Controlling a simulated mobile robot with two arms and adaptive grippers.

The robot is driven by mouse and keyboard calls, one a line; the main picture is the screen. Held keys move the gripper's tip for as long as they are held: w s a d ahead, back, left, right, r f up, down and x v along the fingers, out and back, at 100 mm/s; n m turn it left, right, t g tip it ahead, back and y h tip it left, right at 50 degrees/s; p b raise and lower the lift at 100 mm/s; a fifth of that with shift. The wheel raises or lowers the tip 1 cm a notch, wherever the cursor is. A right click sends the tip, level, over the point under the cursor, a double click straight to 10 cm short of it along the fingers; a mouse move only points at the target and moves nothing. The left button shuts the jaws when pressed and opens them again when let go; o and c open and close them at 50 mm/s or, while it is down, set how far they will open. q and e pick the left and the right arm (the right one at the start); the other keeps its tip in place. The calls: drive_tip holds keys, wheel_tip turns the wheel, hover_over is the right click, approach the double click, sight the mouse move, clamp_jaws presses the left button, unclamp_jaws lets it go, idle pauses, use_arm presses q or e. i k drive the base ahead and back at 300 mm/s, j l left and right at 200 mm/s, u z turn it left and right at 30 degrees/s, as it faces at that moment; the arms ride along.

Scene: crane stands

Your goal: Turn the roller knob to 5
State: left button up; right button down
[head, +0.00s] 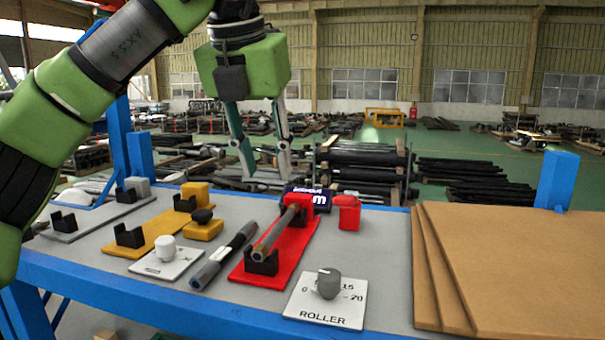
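The roller knob (329,283) is a grey knob on a white plate (322,319) marked ROLLER, at the front middle of the table in the head view. Numbers show around the knob, including 0, 15 and 20; the knob hides part of the scale, and I cannot tell its exact setting. My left gripper (265,176) hangs over the back of the table, behind and to the left of the knob and well above it. Its fingers are apart with nothing between them. My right gripper is out of view.
Left of the knob are a red stand (283,261) holding a rod, a dark roller (222,257), a second white plate (160,268) with a white knob, and yellow and grey stands. A red block (348,211) stands behind. Brown boards (520,270) fill the right side.

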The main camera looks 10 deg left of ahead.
sight(329, 280)
drive_tip(key=k, duration=1.5)
